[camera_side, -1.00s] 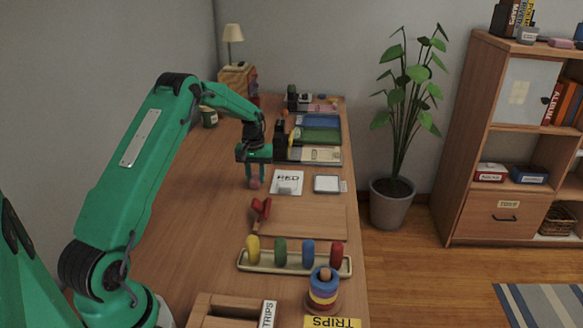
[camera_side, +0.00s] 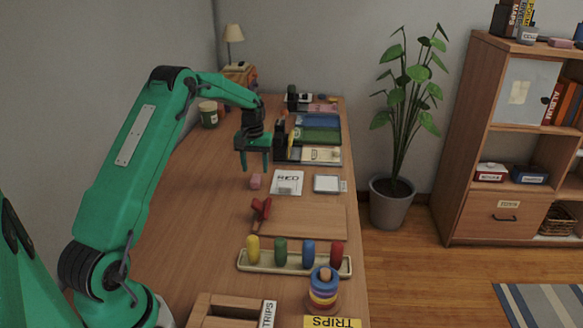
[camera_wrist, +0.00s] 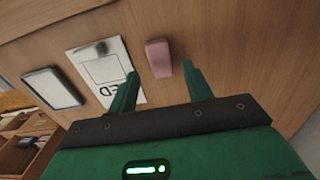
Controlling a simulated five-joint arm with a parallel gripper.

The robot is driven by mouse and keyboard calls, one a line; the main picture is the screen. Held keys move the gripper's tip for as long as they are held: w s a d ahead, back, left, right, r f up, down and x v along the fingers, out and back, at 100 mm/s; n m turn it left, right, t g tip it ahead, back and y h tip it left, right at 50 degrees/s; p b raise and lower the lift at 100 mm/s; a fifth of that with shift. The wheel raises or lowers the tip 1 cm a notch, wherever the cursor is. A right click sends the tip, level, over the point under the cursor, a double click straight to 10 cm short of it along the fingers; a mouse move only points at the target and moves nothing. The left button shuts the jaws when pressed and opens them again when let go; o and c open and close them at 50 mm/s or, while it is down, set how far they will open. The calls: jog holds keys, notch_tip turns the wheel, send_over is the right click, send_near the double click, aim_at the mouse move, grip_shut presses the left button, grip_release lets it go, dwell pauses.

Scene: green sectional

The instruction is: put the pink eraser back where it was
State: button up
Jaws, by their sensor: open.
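The pink eraser (camera_side: 255,181) lies on the wooden desk, just left of a white card marked RED (camera_side: 287,182). In the wrist view the eraser (camera_wrist: 158,57) stands out beyond the fingertips, with nothing touching it, and the card (camera_wrist: 104,72) lies beside it. My gripper (camera_side: 255,169) is open and empty, raised above the desk a little behind the eraser in the side view. Its two green fingers also show in the wrist view (camera_wrist: 160,69), spread apart.
A small framed white pad (camera_side: 327,184) lies right of the card. A red forked object (camera_side: 261,210) and a tray of coloured pegs (camera_side: 294,262) are nearer the camera. Folders (camera_side: 318,136) and a dark upright holder are behind. The desk's left side is largely clear.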

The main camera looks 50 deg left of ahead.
aim_at(257, 179)
notch_tip(257, 179, up, 8)
dwell(0.4)
jog(key=shift+r, duration=0.1)
dwell(0.4)
jog(key=s+d+r+m+t, duration=0.1)
jog(key=s+d+r+m, duration=0.1)
jog(key=s+d+r, duration=0.45)
jog(key=s+d+r+m+t, duration=0.25)
jog(key=d+r, duration=0.45)
jog(key=d, duration=0.4)
jog(key=s+d+f+m+t, duration=0.1)
jog(key=s+d+m, duration=0.1)
jog(key=s+d, duration=0.4)
jog(key=s+d+f+m+t, duration=0.1)
jog(key=s+d, duration=0.4)
jog(key=s, duration=0.7)
jog(key=shift+s+d+m, duration=0.2)
jog(key=shift+d+m, duration=0.2)
jog(key=shift+m, duration=0.35)
